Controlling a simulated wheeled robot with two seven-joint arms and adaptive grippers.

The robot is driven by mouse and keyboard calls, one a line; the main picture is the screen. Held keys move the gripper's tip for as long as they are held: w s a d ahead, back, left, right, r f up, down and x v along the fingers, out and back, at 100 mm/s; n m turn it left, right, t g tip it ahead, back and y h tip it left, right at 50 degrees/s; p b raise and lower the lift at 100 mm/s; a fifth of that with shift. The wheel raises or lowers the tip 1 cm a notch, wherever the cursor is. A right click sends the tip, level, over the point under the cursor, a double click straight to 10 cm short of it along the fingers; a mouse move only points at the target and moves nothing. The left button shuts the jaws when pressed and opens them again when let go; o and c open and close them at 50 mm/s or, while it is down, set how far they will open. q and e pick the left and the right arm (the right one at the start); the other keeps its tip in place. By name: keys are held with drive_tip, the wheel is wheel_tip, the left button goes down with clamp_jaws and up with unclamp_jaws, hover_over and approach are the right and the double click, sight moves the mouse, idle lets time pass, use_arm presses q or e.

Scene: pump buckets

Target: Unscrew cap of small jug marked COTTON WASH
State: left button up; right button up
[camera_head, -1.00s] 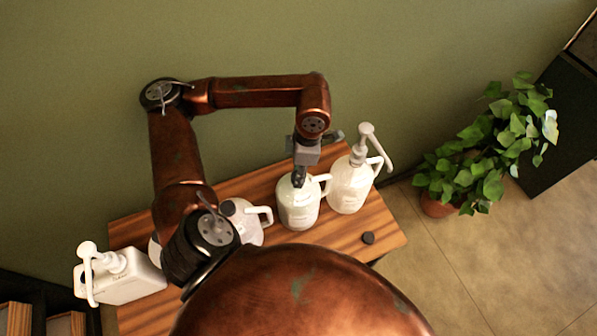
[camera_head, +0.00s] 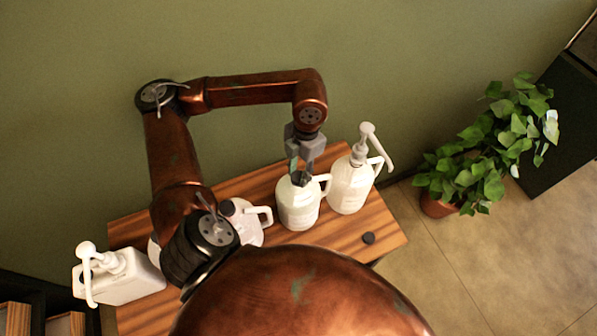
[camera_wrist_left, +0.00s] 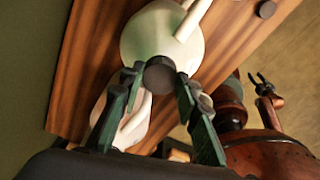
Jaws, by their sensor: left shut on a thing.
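A small white jug (camera_head: 298,205) with a side handle stands upright on the wooden table. Its label is too small to read, so I cannot confirm the words COTTON WASH. My left gripper (camera_head: 301,174) points down at its neck, with its fingers on either side of the dark cap (camera_head: 299,179). In the left wrist view the jug (camera_wrist_left: 150,35) lies below the dark round cap (camera_wrist_left: 160,74), and the left gripper (camera_wrist_left: 158,78) is shut on it. The cap appears to be at the jug's mouth.
A white pump jug (camera_head: 350,187) stands close to the right. Another handled jug (camera_head: 245,220) is to the left, partly hidden by my arm. A white pump bottle (camera_head: 125,278) is at far left. A loose dark cap (camera_head: 368,238) lies on the table (camera_head: 335,240).

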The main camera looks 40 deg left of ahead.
use_arm(q)
drive_tip(key=n, duration=0.7)
drive_tip(key=shift+h, duration=0.4)
drive_tip(key=o, duration=1.3)
drive_tip(key=shift+d, duration=0.1)
